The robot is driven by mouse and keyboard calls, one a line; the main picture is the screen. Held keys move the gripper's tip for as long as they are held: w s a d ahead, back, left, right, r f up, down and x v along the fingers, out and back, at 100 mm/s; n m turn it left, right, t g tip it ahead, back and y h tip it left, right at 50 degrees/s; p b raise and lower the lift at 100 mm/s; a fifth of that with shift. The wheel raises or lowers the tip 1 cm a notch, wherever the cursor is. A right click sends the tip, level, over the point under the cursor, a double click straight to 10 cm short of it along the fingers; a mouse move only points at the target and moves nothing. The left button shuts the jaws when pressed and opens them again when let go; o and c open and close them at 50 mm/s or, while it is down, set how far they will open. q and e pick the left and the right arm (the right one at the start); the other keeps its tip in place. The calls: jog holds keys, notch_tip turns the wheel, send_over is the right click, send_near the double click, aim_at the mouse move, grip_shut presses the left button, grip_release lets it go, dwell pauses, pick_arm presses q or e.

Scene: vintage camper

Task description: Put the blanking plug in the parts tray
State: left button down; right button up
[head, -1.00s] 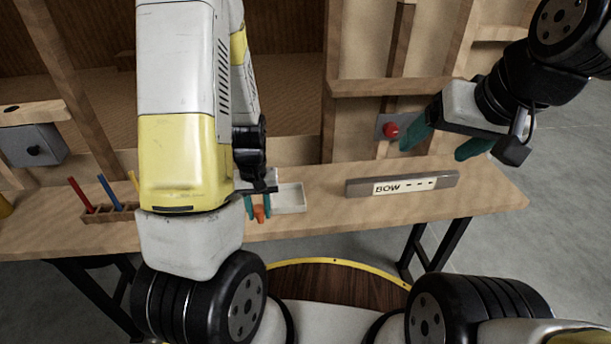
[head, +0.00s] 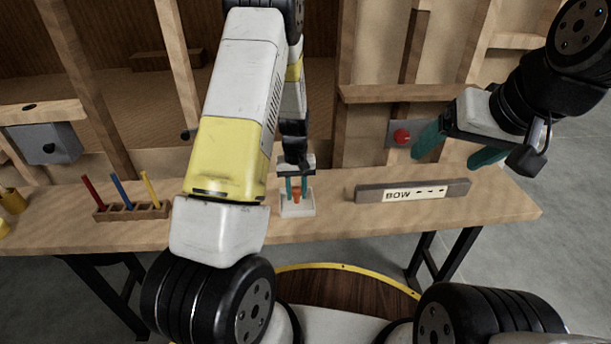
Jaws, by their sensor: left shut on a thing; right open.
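An orange piece, which looks like the blanking plug (head: 296,196), is between the teal fingers of my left gripper (head: 296,188). The gripper is shut on it. The parts tray (head: 298,211) is a small white tray on the bench. The plug and fingertips show over the tray in the picture; I cannot tell whether the plug touches its floor. My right gripper (head: 458,150) is open and empty, raised above the right part of the bench.
A grey bar marked BOW (head: 450,189) lies right of the tray. A wooden rack (head: 133,213) with red, blue and yellow sticks stands at left. A red button (head: 402,136) is on the wall near my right gripper. Bare bench (head: 333,222) lies between tray and bar.

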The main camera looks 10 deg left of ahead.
pick_arm(q)
jog(key=shift+f, duration=0.35)
jog(key=shift+f, duration=0.2)
jog(key=c, duration=1.1)
grip_release()
jog(key=shift+r, duration=0.1)
